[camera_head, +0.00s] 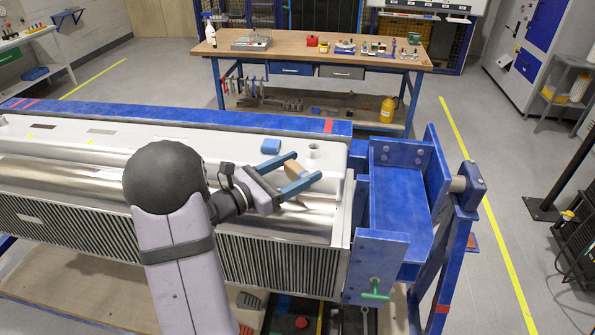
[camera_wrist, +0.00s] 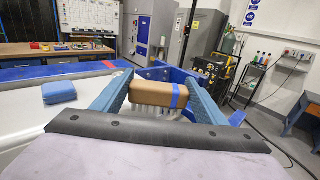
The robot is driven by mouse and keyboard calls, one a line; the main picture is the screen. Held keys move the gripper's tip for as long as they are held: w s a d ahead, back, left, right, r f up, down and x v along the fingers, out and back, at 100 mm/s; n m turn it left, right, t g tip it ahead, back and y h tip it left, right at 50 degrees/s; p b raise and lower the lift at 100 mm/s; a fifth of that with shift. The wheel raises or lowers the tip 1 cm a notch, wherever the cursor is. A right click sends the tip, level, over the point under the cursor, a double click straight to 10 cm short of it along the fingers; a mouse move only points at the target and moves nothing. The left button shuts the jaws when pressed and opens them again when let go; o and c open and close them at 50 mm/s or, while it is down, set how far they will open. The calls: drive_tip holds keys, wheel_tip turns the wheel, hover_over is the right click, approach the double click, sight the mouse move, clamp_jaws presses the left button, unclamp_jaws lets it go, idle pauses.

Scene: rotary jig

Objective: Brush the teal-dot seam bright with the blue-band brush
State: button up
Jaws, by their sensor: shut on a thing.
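The blue-band brush has a tan wooden block with a blue band near its right end and pale bristles below. In the wrist view the brush (camera_wrist: 150,93) sits between both fingers of my gripper (camera_wrist: 160,82), which is shut on it. In the head view my gripper (camera_head: 306,167) holds the brush (camera_head: 297,171) over the right end of the large metal workpiece (camera_head: 230,149). I cannot tell whether the bristles touch the metal. I cannot make out a teal dot or its seam; my arm covers part of the workpiece.
A blue block (camera_head: 271,146) lies on the workpiece just behind my gripper. The blue jig frame (camera_head: 400,205) with a green handle (camera_head: 375,291) stands at the right. A workbench (camera_head: 290,50) with tools is at the back. Yellow lines mark the clear floor.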

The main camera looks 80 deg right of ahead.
drive_tip(key=shift+r+p, duration=0.5)
drive_tip(key=shift+r, duration=0.6)
